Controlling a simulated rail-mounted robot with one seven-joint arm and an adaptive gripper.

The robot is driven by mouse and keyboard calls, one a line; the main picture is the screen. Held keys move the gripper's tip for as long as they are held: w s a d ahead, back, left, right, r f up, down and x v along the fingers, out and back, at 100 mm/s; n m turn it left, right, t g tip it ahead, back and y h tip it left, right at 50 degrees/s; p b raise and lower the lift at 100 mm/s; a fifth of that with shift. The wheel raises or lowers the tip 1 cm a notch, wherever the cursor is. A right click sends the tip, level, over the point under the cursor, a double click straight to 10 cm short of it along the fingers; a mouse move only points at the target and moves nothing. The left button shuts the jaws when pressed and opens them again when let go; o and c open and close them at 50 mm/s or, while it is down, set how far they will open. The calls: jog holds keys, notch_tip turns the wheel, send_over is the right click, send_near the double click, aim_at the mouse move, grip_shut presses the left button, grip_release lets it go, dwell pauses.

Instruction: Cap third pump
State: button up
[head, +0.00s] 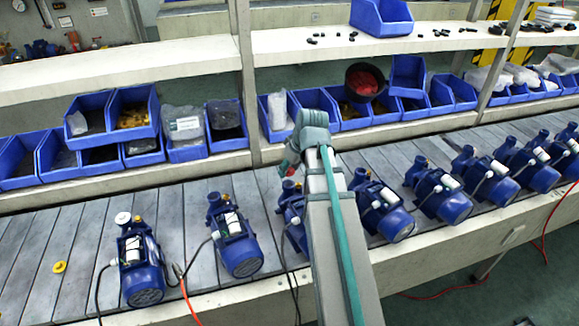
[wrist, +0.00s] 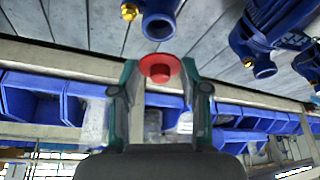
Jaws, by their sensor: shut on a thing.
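My gripper (head: 287,163) is shut on a red cap (wrist: 160,68), held by its rim between the two fingertips in the wrist view (wrist: 159,82). The third pump (head: 293,217) is blue and stands on the slatted line, partly hidden behind my arm. In the head view my gripper is just above and behind its top port. In the wrist view a blue port (wrist: 160,24) with an open round mouth is close to the cap, with a small gap in the picture between them. A brass fitting (wrist: 129,11) is beside that port.
Pumps (head: 235,240) stand left and right of the third pump; the leftmost (head: 142,268) has a white cap on top. A yellow ring-like piece (head: 59,267) lies on the line at left. Blue bins (head: 185,140) and a black bucket with red contents (head: 365,80) line the shelf behind.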

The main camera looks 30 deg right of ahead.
jog(key=shift+f+b, duration=1)
jog(key=shift+f, duration=1)
jog(key=shift+f, duration=0.5)
jog(key=o, duration=0.8)
jog(key=shift+r, duration=0.1)
jog(key=shift+p+v, duration=2.05)
jog(key=shift+v, duration=0.9)
jog(key=shift+r, duration=0.1)
jog(key=v, duration=1.1)
jog(key=shift+s+r, duration=0.2)
jog(key=shift+r, duration=0.15)
